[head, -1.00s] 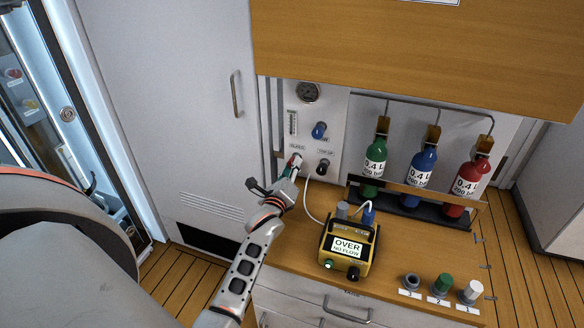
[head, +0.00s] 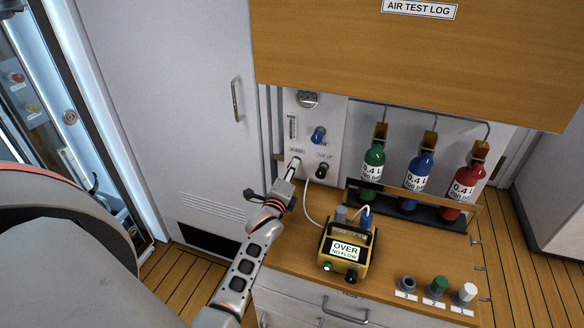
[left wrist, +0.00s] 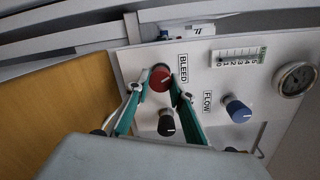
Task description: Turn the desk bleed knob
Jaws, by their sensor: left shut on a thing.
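The red bleed knob (left wrist: 160,77) sits beside the BLEED label (left wrist: 183,68) on the white panel (left wrist: 215,90) in the left wrist view. My left gripper (left wrist: 164,84) is shut on this knob, with a green-lined finger on either side of it. In the head view my left gripper (head: 293,167) reaches the lower left of the panel (head: 304,148) and hides the knob. My right gripper is not in view.
A blue FLOW knob (head: 318,134), a black knob (head: 322,170) and a gauge (head: 307,99) are close by on the panel. A yellow meter (head: 346,246) reading "OVER NO FLOW" stands on the desk. Green, blue (head: 420,168) and red bottles stand at right.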

